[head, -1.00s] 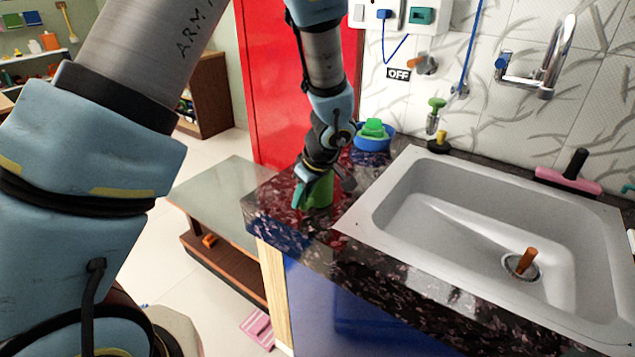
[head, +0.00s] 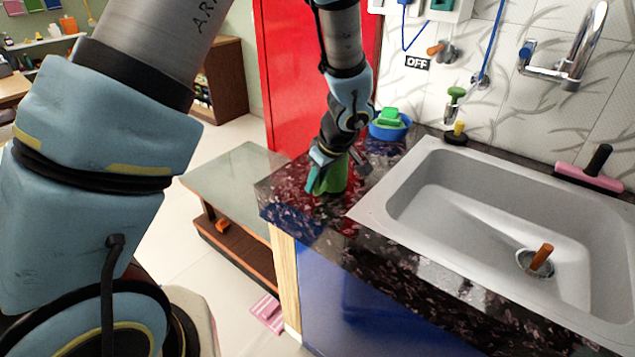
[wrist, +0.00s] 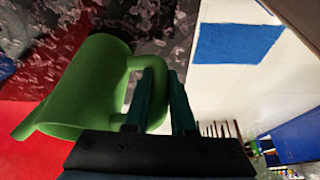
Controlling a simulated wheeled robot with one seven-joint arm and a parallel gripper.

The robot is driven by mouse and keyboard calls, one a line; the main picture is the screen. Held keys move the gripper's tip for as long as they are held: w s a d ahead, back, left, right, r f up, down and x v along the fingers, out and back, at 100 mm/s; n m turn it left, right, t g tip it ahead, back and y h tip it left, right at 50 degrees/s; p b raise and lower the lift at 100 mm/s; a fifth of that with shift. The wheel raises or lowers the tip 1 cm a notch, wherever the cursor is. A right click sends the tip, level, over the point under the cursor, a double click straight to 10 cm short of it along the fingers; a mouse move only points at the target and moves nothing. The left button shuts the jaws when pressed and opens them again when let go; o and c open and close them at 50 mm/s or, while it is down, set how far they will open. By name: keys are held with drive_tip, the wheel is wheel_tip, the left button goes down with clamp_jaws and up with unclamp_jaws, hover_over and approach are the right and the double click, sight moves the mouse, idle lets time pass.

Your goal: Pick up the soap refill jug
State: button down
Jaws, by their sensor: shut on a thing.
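The soap refill jug (head: 335,176) is green and is at the left end of the dark speckled counter, left of the sink. In the wrist view the jug (wrist: 85,88) lies tilted across the left side, with its loop handle toward the middle. My gripper (wrist: 161,80) has its two teal fingers at the handle, one inside the loop and one outside, shut on it. In the head view my gripper (head: 318,178) comes down from above and hides part of the jug. I cannot tell whether the jug's base touches the counter.
The sink (head: 410,200) is to the right, with an orange-handled thing (head: 542,257) at its drain. A blue bowl with a green thing (head: 390,124) stands behind the jug. A low table (head: 235,180) is beyond the counter's left edge. A pink-and-black tool (head: 592,172) lies behind the sink.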

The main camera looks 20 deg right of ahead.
drive_tip(key=shift+r+b, duration=1.15)
drive_tip(key=shift+r, duration=3.45)
